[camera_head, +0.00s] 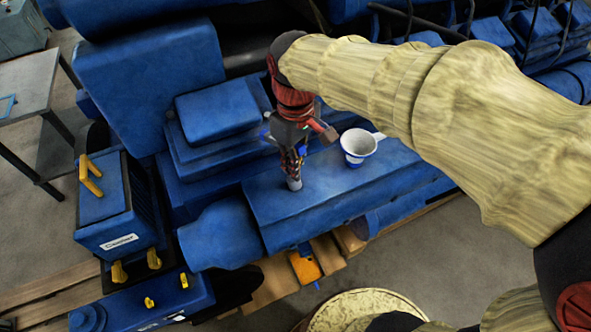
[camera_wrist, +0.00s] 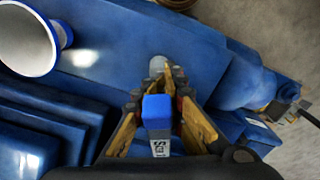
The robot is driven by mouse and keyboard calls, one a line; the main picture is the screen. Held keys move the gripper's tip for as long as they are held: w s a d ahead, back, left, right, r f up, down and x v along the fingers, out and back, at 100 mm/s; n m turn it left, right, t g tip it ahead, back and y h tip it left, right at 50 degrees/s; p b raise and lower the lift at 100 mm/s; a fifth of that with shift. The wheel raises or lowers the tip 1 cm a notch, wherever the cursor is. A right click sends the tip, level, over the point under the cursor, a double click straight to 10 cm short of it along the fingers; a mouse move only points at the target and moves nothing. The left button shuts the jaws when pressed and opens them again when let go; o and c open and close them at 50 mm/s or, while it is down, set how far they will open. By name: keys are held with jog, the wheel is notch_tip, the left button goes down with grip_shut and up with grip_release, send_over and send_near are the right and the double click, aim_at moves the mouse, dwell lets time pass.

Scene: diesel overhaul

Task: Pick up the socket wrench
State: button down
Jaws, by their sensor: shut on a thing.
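The socket wrench (camera_head: 294,184) shows as a short grey cylindrical end below my gripper, over the flat blue engine cover. In the wrist view its rounded grey end (camera_wrist: 157,65) shows just beyond the fingertips. My gripper (camera_head: 291,164) points down and is shut on it; the yellow and dark fingers (camera_wrist: 160,82) close in from both sides in the wrist view. The rest of the wrench is hidden by the fingers. I cannot tell whether its lower end touches the cover. A blue block with a pale lettered face (camera_wrist: 158,120) sits between the fingers nearer the camera.
A white cup with a blue base (camera_head: 357,146) stands on the engine cover (camera_head: 265,210), right of my gripper. A blue box with yellow handles (camera_head: 103,205) is at the left. A grey table (camera_head: 25,88) stands at far left. A round golden part (camera_head: 365,303) is at the bottom.

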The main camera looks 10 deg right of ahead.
jog(key=shift+w+r, duration=0.1)
jog(key=shift+r, duration=0.1)
jog(key=shift+r, duration=0.65)
jog(key=s+d+r+b, duration=0.2)
jog(key=s+d+r, duration=0.7)
jog(key=s+r, duration=0.1)
jog(key=shift+s+d+r+b, duration=0.2)
jog(key=shift+s+r+b, duration=0.15)
jog(key=shift+r, duration=0.35)
jog(key=shift+w, duration=0.1)
jog(key=c, duration=2.5)
grip_release()
grip_shut()
